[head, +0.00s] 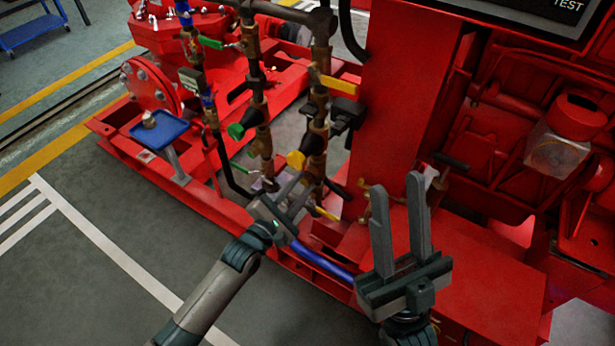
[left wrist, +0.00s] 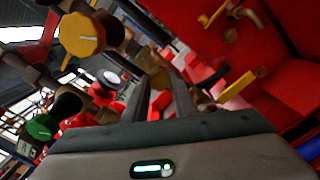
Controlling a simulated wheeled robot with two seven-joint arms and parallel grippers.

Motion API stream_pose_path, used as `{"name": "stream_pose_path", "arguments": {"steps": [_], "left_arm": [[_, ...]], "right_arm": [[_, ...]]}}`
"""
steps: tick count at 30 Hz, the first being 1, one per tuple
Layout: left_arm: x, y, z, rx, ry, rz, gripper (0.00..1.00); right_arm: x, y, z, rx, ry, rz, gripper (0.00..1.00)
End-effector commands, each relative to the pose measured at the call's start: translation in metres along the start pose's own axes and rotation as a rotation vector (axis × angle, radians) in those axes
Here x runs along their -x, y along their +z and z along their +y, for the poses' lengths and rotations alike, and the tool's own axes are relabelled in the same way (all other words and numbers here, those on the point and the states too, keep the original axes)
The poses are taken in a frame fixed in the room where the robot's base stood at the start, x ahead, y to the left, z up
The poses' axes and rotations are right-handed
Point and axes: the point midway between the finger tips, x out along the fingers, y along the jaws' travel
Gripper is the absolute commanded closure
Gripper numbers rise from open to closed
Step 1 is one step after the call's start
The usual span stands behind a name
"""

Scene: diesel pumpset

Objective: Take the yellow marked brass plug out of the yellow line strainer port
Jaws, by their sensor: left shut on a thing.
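The yellow line is a dark vertical pipe with brass fittings (head: 317,130), a yellow lever and a yellow round knob (head: 296,160). The knob is large at upper left in the left wrist view (left wrist: 82,34). My left gripper (head: 300,184) is low at this line, just below the knob. In the left wrist view its fingers (left wrist: 168,88) close on a small brass part, which looks like the plug. Its yellow mark and whether it still sits in the port are hidden by the fingers. My right gripper (head: 399,184) is open and empty, in front of the red cabinet.
A parallel green line has a green knob (head: 236,131). A blue tray (head: 172,132) on a stand holds a small metal piece (head: 149,119). Red frame rails surround the pipes. A yellow lever (head: 327,214) lies low beside my left gripper. The grey floor at left is clear.

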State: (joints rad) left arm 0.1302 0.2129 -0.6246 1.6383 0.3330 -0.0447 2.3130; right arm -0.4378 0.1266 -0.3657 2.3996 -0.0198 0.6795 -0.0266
Motion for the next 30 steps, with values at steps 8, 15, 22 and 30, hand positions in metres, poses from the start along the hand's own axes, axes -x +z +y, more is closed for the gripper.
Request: {"name": "stream_pose_path", "arguments": {"steps": [8,15,22,30], "left_arm": [[-0.0005,0.0008,0.0007,0.223,0.001,-0.002,1.00],[-0.0004,0.0009,0.0008,0.224,0.001,-0.002,1.00],[-0.0005,0.0021,0.0017,0.331,0.001,-0.001,1.00],[-0.0005,0.0009,0.0007,0.515,0.002,-0.001,1.00]], "right_arm": [[-0.0001,0.0000,0.0000,0.000,0.000,0.000,0.69],[-0.0002,-0.0001,0.0000,0.000,0.000,0.000,0.69],[-0.0053,-0.0030,-0.0001,0.000,0.000,0.000,0.69],[-0.0064,-0.0036,-0.0001,0.000,0.000,0.000,0.69]]}}
